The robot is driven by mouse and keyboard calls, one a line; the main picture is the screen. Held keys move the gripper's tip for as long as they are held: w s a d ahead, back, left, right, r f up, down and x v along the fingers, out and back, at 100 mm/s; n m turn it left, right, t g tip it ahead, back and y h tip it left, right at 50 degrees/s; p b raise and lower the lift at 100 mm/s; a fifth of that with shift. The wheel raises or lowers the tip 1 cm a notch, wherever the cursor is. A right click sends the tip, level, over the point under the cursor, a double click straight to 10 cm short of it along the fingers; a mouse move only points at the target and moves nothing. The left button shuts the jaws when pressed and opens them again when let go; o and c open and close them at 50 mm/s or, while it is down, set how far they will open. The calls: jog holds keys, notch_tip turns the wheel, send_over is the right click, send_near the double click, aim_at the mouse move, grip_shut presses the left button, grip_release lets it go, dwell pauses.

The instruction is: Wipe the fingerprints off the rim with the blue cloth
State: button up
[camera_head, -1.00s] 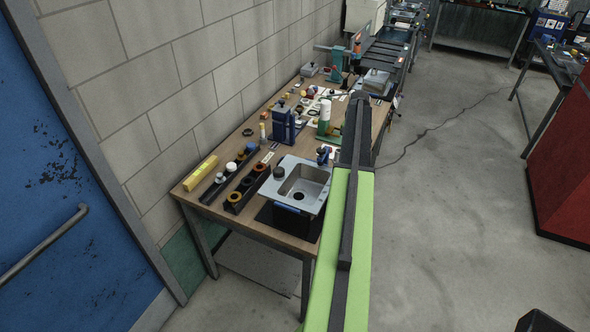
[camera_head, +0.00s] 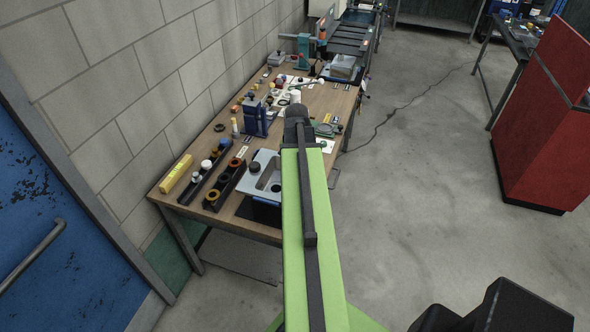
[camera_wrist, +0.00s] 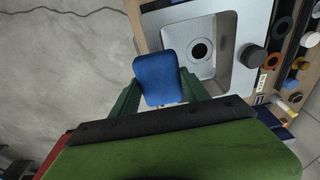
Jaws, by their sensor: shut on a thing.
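In the wrist view my gripper (camera_wrist: 160,93) has its green fingers on either side of the blue cloth (camera_wrist: 157,76), a rounded blue pad, and is shut on it. The cloth is over the near edge of the sink (camera_wrist: 253,22), partly in front of the basin. I cannot tell whether it touches the rim. The basin's dark drain shows beyond it. In the head view the pale sink (camera_head: 256,164) stands at the table's front edge, half hidden by my green arm. Gripper and cloth are hidden there. No fingerprints can be made out at this size.
A dark round knob (camera_wrist: 253,56) stands on the sink deck. Black racks with rings and caps (camera_head: 226,185) and a yellow bar (camera_head: 176,174) lie left of the sink. A blue fixture (camera_head: 257,118) stands behind it. The floor at right is open up to a red cabinet (camera_head: 546,110).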

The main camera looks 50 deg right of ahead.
jog(key=a, duration=0.1)
jog(key=s+a, duration=0.1)
jog(key=a, duration=0.1)
jog(key=shift+s+a+r, duration=0.25)
jog(key=shift+a+r, duration=0.05)
jog(key=shift+f, duration=0.1)
